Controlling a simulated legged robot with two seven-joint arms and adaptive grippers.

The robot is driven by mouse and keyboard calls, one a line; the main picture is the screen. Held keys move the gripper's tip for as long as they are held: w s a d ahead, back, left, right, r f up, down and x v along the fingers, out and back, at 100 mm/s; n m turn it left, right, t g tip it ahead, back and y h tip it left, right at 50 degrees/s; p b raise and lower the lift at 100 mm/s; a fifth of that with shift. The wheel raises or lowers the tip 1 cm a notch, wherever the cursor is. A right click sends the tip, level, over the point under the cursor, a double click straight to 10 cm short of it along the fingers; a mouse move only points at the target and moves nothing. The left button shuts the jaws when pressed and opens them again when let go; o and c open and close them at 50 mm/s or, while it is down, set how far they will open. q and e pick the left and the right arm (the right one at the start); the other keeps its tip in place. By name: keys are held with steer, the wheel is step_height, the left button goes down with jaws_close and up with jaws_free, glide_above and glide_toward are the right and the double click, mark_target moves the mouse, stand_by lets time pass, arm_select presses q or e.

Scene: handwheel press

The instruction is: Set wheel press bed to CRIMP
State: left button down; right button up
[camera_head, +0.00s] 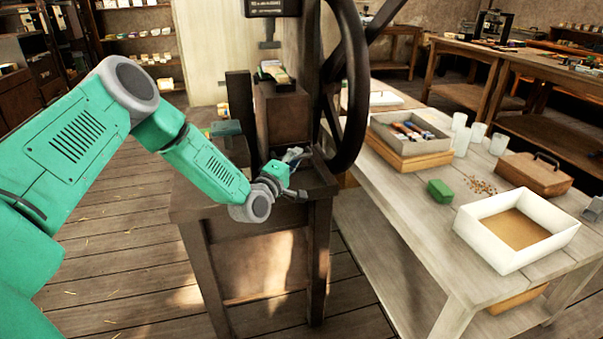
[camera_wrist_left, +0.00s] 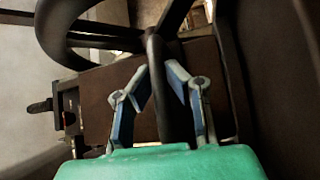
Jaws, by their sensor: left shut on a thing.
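The press has a large dark handwheel (camera_head: 357,80), seen nearly edge-on in the head view, above a dark brown stand (camera_head: 255,235). My left gripper (camera_head: 298,174) is low beside the wheel, over the stand. In the left wrist view, my left gripper (camera_wrist_left: 162,72) has its two fingers closed around a dark round bar (camera_wrist_left: 170,105). The bar joins dark curved tubing (camera_wrist_left: 48,38) at upper left and seems part of the wheel. A dark sign (camera_head: 272,6) hangs at the top of the press; its text is too small to read. My right gripper is not seen.
A pale wooden table (camera_head: 395,235) stands right of the press. The plank floor at lower left is open beside my arm.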

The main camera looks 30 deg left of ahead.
arm_select(q)
steer(key=shift+w+a+f+b, duration=0.15)
steer(key=shift+w+a, duration=0.1)
steer(key=shift+a, duration=0.2)
steer(key=shift+w+a+f+b, duration=0.1)
steer(key=shift+w+a+b, duration=0.1)
steer(key=shift+a, duration=0.2)
steer(key=c, duration=1.6)
jaws_free()
steer(key=shift+o, duration=0.2)
steer(key=shift+w+a, duration=0.1)
steer(key=shift+r, duration=0.1)
